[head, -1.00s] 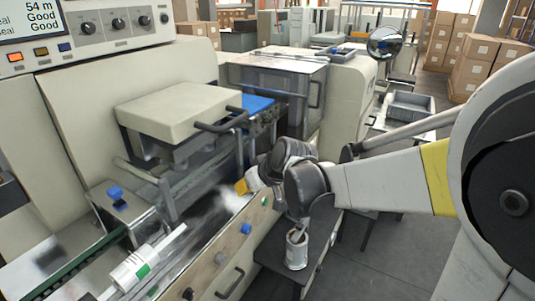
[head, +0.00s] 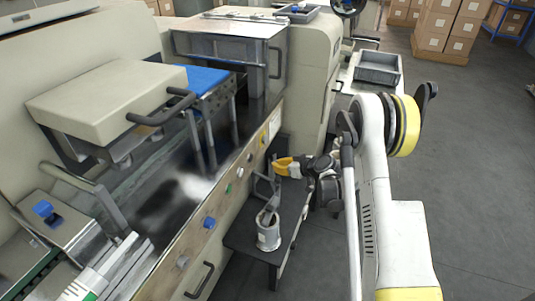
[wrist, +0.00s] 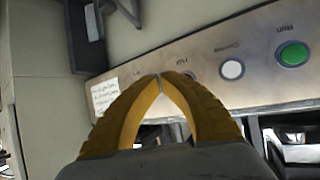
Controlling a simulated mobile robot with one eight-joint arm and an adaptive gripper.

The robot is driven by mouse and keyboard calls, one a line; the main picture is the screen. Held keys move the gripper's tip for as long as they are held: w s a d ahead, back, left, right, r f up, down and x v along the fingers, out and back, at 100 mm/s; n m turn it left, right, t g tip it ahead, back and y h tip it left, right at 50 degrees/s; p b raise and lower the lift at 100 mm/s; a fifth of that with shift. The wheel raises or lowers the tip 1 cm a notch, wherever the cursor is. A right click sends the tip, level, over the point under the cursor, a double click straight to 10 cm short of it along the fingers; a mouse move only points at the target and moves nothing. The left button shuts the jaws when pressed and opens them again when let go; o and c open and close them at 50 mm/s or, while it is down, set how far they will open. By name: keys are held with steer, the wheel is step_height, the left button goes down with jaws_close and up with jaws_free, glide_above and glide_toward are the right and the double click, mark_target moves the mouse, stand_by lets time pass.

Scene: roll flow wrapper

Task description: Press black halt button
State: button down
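My gripper (head: 284,166) has yellow fingers and is in front of the machine's side panel (head: 190,240) in the head view. In the wrist view, the fingertips of the gripper (wrist: 160,78) meet, with nothing between them, and point at the panel (wrist: 262,62). A green button (wrist: 292,54) and a white button (wrist: 232,69) sit on the panel to the right of the fingers, each with a small label. Another small label shows just right of the fingertips. I cannot tell whether the fingers touch the panel.
A blue button (head: 208,222) is nearer on the panel. A grey bin (head: 377,68) stands behind. The floor at right is open.

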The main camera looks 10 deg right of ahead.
mark_target(251, 158)
steer(key=shift+w+d+f, duration=0.15)
steer(key=shift+d+f, duration=0.6)
steer(key=shift+w+a, duration=0.1)
steer(key=w+a, duration=0.5)
steer(key=a, duration=0.2)
steer(key=shift+w, duration=0.1)
stand_by(1.3)
steer(key=shift+w+a, duration=0.2)
steer(key=shift+a, duration=0.1)
steer(key=shift+w+a, duration=0.3)
steer(key=shift+a, duration=0.05)
stand_by(0.7)
steer(key=shift+d, duration=0.1)
steer(key=shift+s+d, duration=0.55)
steer(key=shift+d, duration=0.05)
